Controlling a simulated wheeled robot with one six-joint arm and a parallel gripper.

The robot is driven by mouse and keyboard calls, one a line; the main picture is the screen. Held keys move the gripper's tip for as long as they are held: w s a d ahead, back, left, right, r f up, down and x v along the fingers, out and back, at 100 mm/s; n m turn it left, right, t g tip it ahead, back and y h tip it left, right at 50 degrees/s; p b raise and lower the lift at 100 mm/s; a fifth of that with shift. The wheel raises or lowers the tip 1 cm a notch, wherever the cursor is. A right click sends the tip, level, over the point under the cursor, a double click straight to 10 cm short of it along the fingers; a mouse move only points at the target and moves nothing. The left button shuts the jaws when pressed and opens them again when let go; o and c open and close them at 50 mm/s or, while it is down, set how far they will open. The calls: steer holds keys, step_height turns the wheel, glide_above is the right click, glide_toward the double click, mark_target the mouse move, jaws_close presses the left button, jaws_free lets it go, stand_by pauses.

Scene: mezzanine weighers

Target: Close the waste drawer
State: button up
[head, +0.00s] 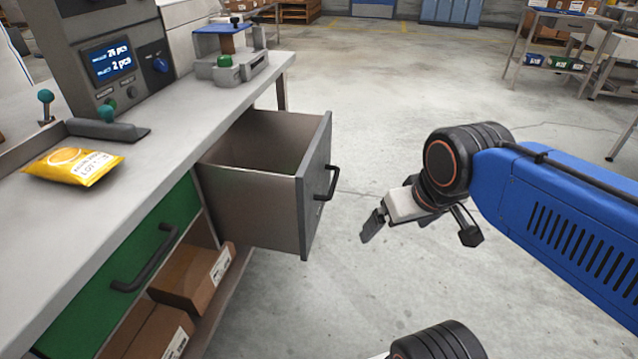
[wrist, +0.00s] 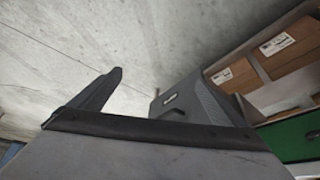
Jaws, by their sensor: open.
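The grey waste drawer (head: 255,205) is pulled well out from under the workbench in the head view, and its inside looks empty. Its grey front panel carries a dark bar handle (head: 328,182). My gripper (head: 372,228) is to the right of the drawer front, in free air, apart from the handle. In the wrist view my gripper (wrist: 170,100) shows two dark fingers spread apart with nothing between them. The drawer front (wrist: 185,100) shows there beyond the fingers, with a pale label, partly hidden by the right finger.
A green drawer (head: 140,265) with a dark handle is shut left of the grey one. Cardboard boxes (head: 192,275) lie on the shelf below. A yellow packet (head: 72,165) lies on the bench top (head: 150,165). The concrete floor (head: 375,110) around my arm is clear.

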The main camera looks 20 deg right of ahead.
steer(key=shift+w+a+f, duration=0.1)
steer(key=shift+f, duration=0.05)
steer(key=c, duration=1)
steer(key=shift+w+a+f+m+g, duration=0.15)
steer(key=shift+f+m+g, duration=0.1)
steer(key=shift+m+g, duration=0.15)
steer(key=c, duration=0.5)
steer(key=shift+w+a+f+m+g+y, duration=0.5)
steer(key=shift+f+m+g+y, duration=0.1)
steer(key=shift+m+g+y, duration=0.15)
jaws_close()
steer(key=m+t+y, duration=0.7)
steer(key=m+y, duration=0.7)
steer(key=m, duration=0.8)
glide_toward(327, 152)
steer(key=shift+g, duration=0.25)
steer(key=x, duration=0.6)
steer(key=shift+w, duration=0.3)
